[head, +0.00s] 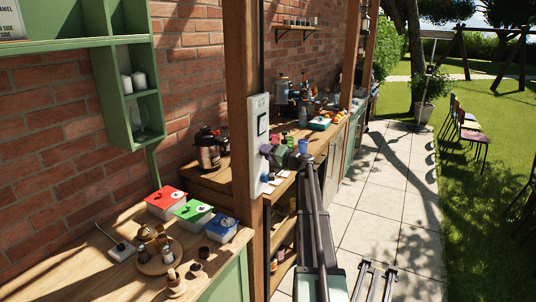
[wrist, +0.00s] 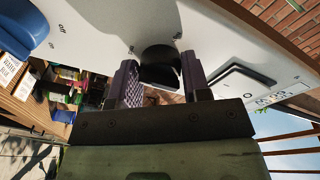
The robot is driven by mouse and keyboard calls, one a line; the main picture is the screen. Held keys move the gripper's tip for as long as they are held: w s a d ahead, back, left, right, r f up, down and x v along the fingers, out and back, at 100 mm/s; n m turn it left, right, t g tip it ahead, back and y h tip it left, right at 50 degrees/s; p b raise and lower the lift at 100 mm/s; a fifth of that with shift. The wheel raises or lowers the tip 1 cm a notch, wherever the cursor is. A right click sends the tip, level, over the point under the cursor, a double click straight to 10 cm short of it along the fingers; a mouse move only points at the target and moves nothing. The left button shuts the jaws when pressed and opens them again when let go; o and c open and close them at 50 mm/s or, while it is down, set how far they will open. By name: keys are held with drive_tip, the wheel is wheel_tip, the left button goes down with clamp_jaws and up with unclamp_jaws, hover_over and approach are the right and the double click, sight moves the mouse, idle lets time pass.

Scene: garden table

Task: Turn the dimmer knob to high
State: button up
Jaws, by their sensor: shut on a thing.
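The pale control panel (head: 256,120) is fixed to a wooden post; in the wrist view it fills the upper part of the picture (wrist: 100,25). A black round knob (wrist: 160,55) sits on it between my two fingers. My gripper (wrist: 160,82) is shut on this knob, one finger on each side. In the head view my gripper (head: 268,152) is against the panel and hides the knob. The knob's pointer and any "high" mark cannot be made out.
A blue knob (wrist: 27,30) with an "off" label is on the panel at the left of the wrist view. A wooden counter with red (head: 166,199), green and blue boxes stands left of the post.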

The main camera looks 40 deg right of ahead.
drive_tip(key=shift+m, duration=0.3)
drive_tip(key=m, duration=0.2)
drive_tip(key=m+p, duration=0.1)
drive_tip(key=m, duration=0.2)
drive_tip(key=m+g+p, duration=0.1)
drive_tip(key=m, duration=0.1)
drive_tip(key=shift+r+m, duration=0.25)
drive_tip(key=shift+m, duration=0.05)
drive_tip(key=m, duration=0.4)
drive_tip(key=shift+d+r+g+y+p, duration=0.1)
drive_tip(key=shift+g+y+p, duration=0.2)
drive_tip(key=shift+y, duration=0.1)
drive_tip(key=shift+d+m, duration=0.1)
drive_tip(key=shift+m, duration=1.9)
drive_tip(key=shift+g+y, duration=0.3)
drive_tip(key=o, duration=0.9)
